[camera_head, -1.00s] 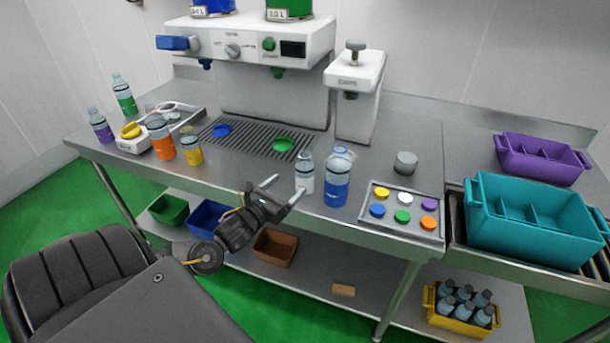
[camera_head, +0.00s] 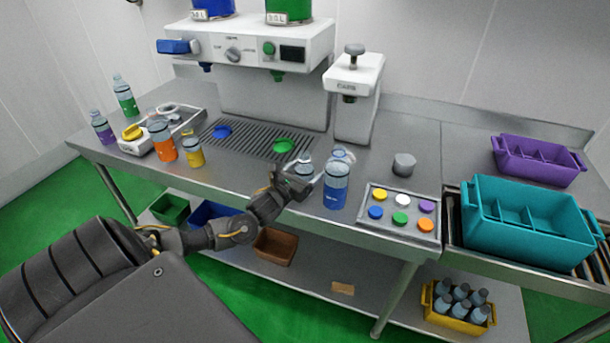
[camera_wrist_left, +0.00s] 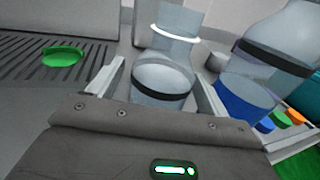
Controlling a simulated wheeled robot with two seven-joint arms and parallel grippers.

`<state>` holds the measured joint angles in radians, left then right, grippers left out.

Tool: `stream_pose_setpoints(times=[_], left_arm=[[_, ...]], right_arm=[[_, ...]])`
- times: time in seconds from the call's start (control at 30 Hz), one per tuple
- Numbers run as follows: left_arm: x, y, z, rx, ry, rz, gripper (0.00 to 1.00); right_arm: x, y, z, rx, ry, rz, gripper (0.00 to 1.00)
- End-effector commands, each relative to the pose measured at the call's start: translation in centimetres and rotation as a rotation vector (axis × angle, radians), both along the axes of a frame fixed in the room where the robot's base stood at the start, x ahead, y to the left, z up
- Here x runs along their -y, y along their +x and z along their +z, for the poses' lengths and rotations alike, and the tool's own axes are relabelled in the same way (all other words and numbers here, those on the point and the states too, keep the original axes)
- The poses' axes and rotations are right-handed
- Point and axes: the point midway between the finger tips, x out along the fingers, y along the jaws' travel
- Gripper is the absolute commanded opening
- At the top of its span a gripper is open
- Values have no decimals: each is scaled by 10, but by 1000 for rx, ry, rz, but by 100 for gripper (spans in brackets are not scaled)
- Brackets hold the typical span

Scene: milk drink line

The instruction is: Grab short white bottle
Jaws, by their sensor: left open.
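The short white bottle (camera_head: 304,167) stands on the steel counter near its front edge, partly hidden by my left gripper in the head view. My left gripper (camera_head: 296,178) is open, with its fingers on either side of this bottle. In the left wrist view the bottle (camera_wrist_left: 165,80) is clear with a dark band and a white ring at its neck, and it stands between the two fingers (camera_wrist_left: 158,90). Its lower part is hidden behind the gripper body. My right gripper is not in view.
A taller blue-labelled bottle (camera_head: 336,185) stands just right of the white one, close to the right finger. A tray of coloured caps (camera_head: 388,221) lies further right. A drip grate (camera_head: 235,144) with a green disc (camera_head: 283,146) is behind left.

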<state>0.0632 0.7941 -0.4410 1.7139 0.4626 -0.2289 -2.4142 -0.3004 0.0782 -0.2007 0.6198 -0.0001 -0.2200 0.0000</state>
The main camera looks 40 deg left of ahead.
Motion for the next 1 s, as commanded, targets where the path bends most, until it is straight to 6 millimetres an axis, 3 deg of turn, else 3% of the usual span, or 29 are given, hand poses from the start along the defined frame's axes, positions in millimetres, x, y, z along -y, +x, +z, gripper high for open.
stream_pose_setpoints(times=[0.27,0.63,1.0], left_arm=[[0,2,-1,-1,0,0,77],[0,2,0,0,1,0,31],[0,3,7,2,0,-1,31]], right_arm=[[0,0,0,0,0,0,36],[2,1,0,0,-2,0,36],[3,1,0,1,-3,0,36]])
